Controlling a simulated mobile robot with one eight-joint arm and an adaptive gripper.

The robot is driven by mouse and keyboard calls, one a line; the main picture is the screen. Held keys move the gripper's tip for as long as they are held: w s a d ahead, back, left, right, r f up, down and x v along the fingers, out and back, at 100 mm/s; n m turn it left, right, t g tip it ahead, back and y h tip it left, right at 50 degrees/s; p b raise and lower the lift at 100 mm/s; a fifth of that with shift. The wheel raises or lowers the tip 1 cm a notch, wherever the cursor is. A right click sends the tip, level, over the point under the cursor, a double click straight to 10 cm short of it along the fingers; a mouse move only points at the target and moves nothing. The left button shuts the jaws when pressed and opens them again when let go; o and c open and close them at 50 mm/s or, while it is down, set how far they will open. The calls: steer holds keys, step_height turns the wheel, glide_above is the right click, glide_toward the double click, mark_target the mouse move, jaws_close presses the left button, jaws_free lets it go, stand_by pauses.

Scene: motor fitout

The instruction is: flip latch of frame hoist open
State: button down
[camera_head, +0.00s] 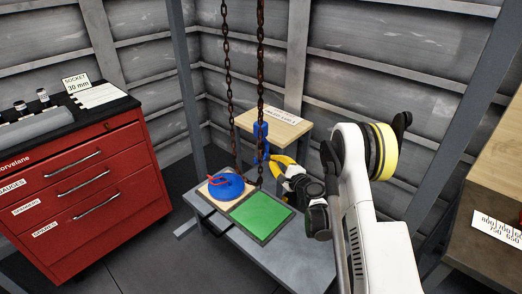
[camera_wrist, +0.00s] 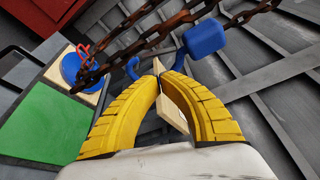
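The hoist's blue hook block (camera_head: 261,131) hangs on a rusty chain in the head view. It also shows in the wrist view (camera_wrist: 203,38), with the curved hook end (camera_wrist: 132,69) to its left. My gripper (camera_head: 271,157) with yellow fingers is at the hook's lower part. In the wrist view, the fingertips of my gripper (camera_wrist: 160,74) are nearly together and overlap the middle of the hook. They look shut, with nothing clearly held between them. The latch cannot be told apart from the hook, and contact is unclear.
A blue motor part (camera_head: 226,187) with a red loop sits on a wooden board beside a green mat (camera_head: 262,216), on a grey bench (camera_head: 288,262). Chains (camera_head: 228,90) hang above it. A wooden table (camera_head: 247,120) stands behind, a red cabinet (camera_head: 85,190) left.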

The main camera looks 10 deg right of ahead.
steer(key=shift+s+a+f, duration=0.1)
steer(key=shift+f, duration=0.3)
steer(key=b+x, duration=0.3)
steer(key=x, duration=0.7)
steer(key=shift+r, duration=0.1)
